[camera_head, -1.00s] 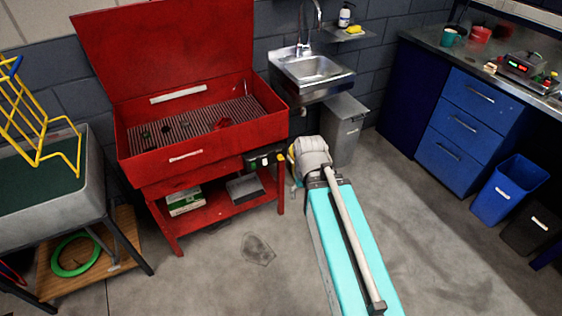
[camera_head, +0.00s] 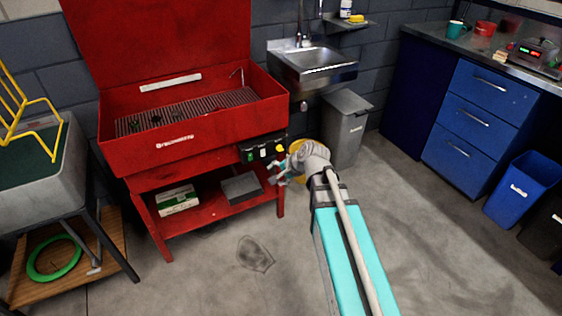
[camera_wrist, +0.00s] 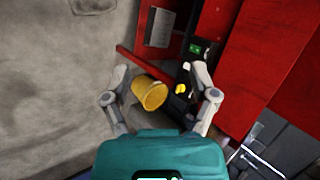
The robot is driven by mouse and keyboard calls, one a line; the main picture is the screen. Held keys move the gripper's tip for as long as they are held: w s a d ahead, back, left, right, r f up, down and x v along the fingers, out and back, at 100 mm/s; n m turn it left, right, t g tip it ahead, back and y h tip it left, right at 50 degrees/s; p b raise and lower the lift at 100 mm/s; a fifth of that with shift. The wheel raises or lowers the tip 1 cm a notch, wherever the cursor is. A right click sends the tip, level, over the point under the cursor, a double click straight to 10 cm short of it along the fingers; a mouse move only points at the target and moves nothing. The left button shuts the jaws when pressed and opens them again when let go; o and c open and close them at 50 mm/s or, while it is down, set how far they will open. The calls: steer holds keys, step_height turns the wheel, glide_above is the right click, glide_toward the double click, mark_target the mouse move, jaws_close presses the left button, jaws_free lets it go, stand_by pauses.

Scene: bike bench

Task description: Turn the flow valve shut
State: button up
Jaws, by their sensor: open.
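The red parts washer (camera_head: 195,130) has a black control panel (camera_head: 250,156) on the right of its front. The panel carries a green part, a white part and a small yellow knob (camera_head: 280,148), which may be the flow valve; I cannot read its setting. My gripper (camera_head: 276,173) is just below and in front of the panel's right end. In the wrist view, my gripper (camera_wrist: 160,73) has its fingers spread and empty. The yellow knob (camera_wrist: 181,88) lies between them, nearer the right finger, apparently beyond the tips. Contact cannot be told.
A yellow bucket (camera_wrist: 150,93) is behind my gripper, partly hidden in the head view. A steel sink (camera_head: 315,62) and a grey bin (camera_head: 346,128) stand right of the washer. The washer's lower shelf (camera_head: 215,198) holds boxes.

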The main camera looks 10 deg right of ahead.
steer(key=w+f+m+t+y+b, duration=0.2)
steer(key=w+f+m+t+b, duration=0.1)
steer(key=w+f+m+b, duration=0.4)
steer(key=m+t+h+b, duration=0.3)
steer(key=m+t+b, duration=0.6)
steer(key=m+b, duration=1.15)
glide_toward(281, 150)
steer(key=shift+s+d+f+n+b, duration=0.1)
steer(key=shift+s+d+n+b, duration=0.15)
steer(key=shift+s, duration=0.35)
steer(key=shift+s+d+r+n+b, duration=0.1)
steer(key=shift+s+n, duration=0.3)
steer(key=shift+s, duration=0.2)
steer(key=shift+s+d+f+n+b, duration=0.1)
steer(key=shift+s+d+n+b, duration=0.15)
steer(key=shift+s, duration=0.4)
steer(key=shift+w+a, duration=0.1)
steer(key=shift+a, duration=0.05)
steer(key=x, duration=1.3)
steer(key=shift+w+f, duration=0.15)
steer(key=shift+w, duration=0.2)
jaws_close()
